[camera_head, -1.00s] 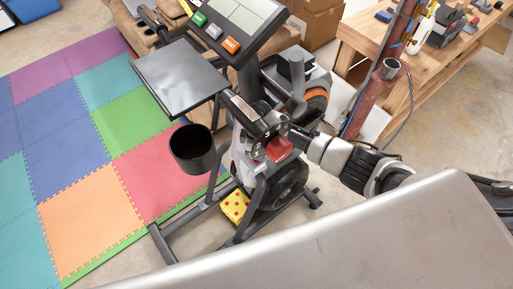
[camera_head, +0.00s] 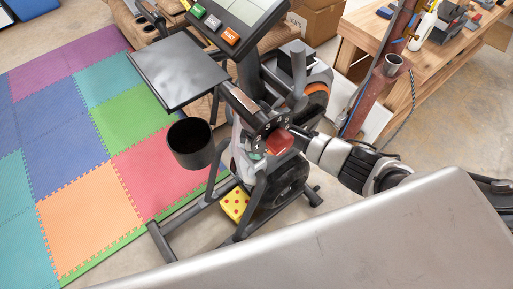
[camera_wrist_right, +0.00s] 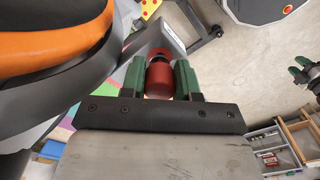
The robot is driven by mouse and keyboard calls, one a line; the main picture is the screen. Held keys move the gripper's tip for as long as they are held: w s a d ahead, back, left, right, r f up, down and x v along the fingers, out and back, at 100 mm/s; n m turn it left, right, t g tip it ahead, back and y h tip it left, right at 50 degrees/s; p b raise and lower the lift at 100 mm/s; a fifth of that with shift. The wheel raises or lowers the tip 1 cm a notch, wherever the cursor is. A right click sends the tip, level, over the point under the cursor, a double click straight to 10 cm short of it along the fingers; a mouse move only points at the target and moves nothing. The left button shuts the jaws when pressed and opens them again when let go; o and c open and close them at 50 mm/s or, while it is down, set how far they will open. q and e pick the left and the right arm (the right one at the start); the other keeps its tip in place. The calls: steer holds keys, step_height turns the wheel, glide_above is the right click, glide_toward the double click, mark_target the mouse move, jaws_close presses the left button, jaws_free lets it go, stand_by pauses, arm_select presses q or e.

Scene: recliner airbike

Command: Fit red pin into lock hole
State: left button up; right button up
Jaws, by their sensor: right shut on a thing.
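The red pin (camera_wrist_right: 160,80) sits between the green fingers of my right gripper (camera_wrist_right: 159,68) in the right wrist view, and the gripper is shut on it. A dark collar and a red rim show at its far end. In the head view the red pin (camera_head: 280,141) is at the dark post of the airbike (camera_head: 262,128), below the console. My right gripper (camera_head: 276,146) comes in there from the right. I cannot tell whether the pin's tip touches the post. The lock hole cannot be made out. My left gripper is not in view.
A black cup holder (camera_head: 191,143) and a flat dark tray (camera_head: 178,70) stick out left of the post. A grey and orange bike part (camera_wrist_right: 55,45) lies close left of my right gripper. A wooden workbench (camera_head: 360,35) stands at the back right.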

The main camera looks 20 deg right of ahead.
steer(key=shift+f+b, duration=0.3)
steer(key=shift+f, duration=0.15)
steer(key=o, duration=1)
step_height(320, 180, up, 11)
steer(key=shift+f+b, duration=0.1)
steer(key=shift+b, duration=0.55)
